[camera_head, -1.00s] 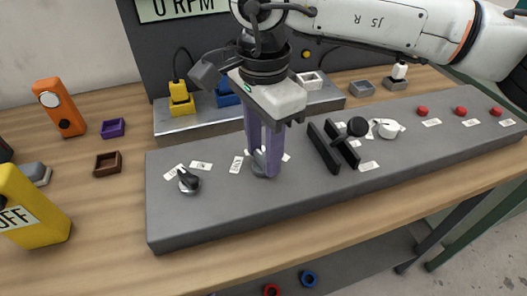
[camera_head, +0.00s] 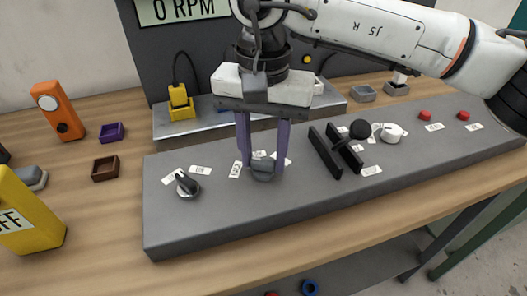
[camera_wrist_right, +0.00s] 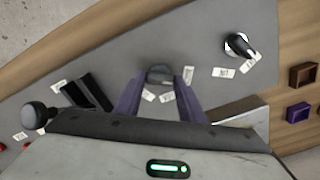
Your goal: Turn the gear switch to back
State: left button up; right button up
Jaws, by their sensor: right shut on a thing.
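A grey rotary knob (camera_head: 263,169) stands on the sloped grey panel, with several small white labels around its far side. The label text is too small to read, so I cannot tell which label is for back. My right gripper (camera_head: 263,160) points down at the knob, one purple finger on each side, shut on it. The right wrist view also shows the knob (camera_wrist_right: 160,75) between the fingertips. My left gripper is not in view.
The grey panel (camera_head: 215,225) also holds a black-and-silver knob (camera_head: 187,185) at left. A black ball-headed lever (camera_head: 358,130), a white knob (camera_head: 391,133) and red buttons (camera_head: 425,115) are at right. A yellow box (camera_head: 30,215) stands at the left.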

aim_at(263, 159)
jog(key=shift+r+n, duration=0.1)
jog(key=shift+n, duration=0.2)
jog(key=o, duration=1)
jog(key=shift+o, duration=0.2)
notch_tip(263, 159, up, 10)
jog(key=shift+r, duration=0.15)
